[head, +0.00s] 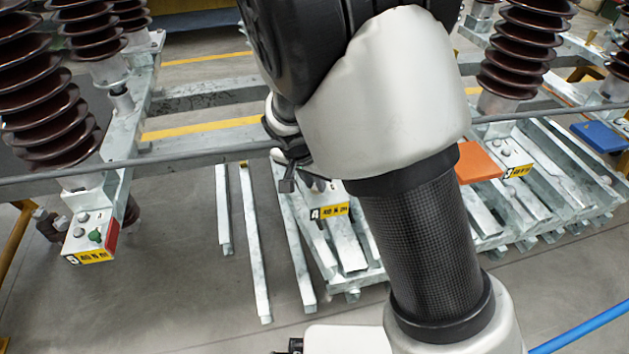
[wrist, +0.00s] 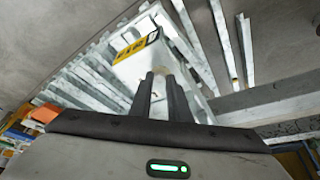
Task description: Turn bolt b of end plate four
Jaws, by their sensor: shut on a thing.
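End plate four carries a yellow and black label with a 4 (head: 330,211). It lies at the centre of the head view, just below my gripper (head: 290,178), and my arm hides much of it. In the wrist view the pale end plate (wrist: 130,68) and its label (wrist: 136,47) lie just beyond the fingertips. My gripper (wrist: 162,76) is shut at the plate, its two dark fingers around a bolt. The fingers hide the bolt, so its letter and its turn do not show.
End plate five (head: 90,243) with a green-topped bolt stands at left below brown insulators (head: 45,110). An orange block (head: 479,161) and end plate three (head: 515,155) are at right. Loose galvanised bars (head: 255,245) lie on the floor. A grey cable (head: 180,157) crosses the view.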

